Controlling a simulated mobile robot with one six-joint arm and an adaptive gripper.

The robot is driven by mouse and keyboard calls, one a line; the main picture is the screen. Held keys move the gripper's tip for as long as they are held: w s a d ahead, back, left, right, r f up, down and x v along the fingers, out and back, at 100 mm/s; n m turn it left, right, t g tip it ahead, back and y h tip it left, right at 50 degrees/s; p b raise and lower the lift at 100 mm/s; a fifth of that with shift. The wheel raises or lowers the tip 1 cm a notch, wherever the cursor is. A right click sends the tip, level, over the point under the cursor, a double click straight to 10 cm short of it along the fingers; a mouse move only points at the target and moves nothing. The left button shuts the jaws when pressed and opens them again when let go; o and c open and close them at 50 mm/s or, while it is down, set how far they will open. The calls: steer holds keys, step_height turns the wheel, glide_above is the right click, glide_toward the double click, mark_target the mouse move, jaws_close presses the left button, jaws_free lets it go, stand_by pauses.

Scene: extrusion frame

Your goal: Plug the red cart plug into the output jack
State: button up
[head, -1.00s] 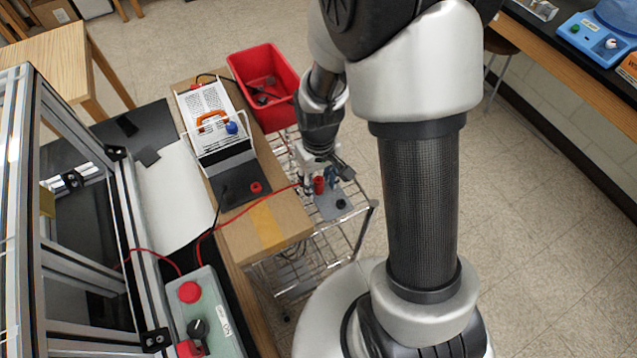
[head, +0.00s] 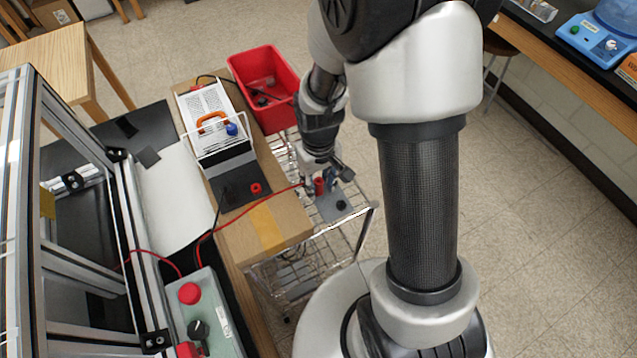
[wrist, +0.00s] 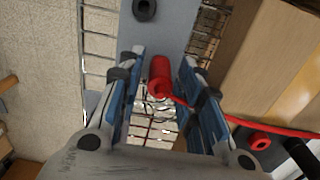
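The red cart plug (head: 320,187) stands on a grey plate (head: 331,206) on the wire cart. It also shows in the wrist view as a red cylinder (wrist: 160,78) with a red lead running off to the right. My gripper (head: 325,176) is at the plug from above. In the wrist view its blue-padded fingers (wrist: 163,90) are apart, one on each side of the plug, with gaps visible. A red-ringed jack (head: 256,188), apparently the output jack, is on the black panel of the power supply (head: 208,110); it also shows in the wrist view (wrist: 260,141).
A black socket or plug (head: 341,204) is on the same plate. The cardboard box (head: 270,232) is left of the plate, with the red lead crossing it. A red bin (head: 262,62) is behind. A green control box (head: 205,305) is at front left.

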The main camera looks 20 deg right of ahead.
mark_target(318, 181)
jaws_close()
steer(key=shift+r, duration=0.1)
stand_by(0.4)
steer(key=shift+r+p, duration=2.45)
steer(key=shift+r, duration=0.5)
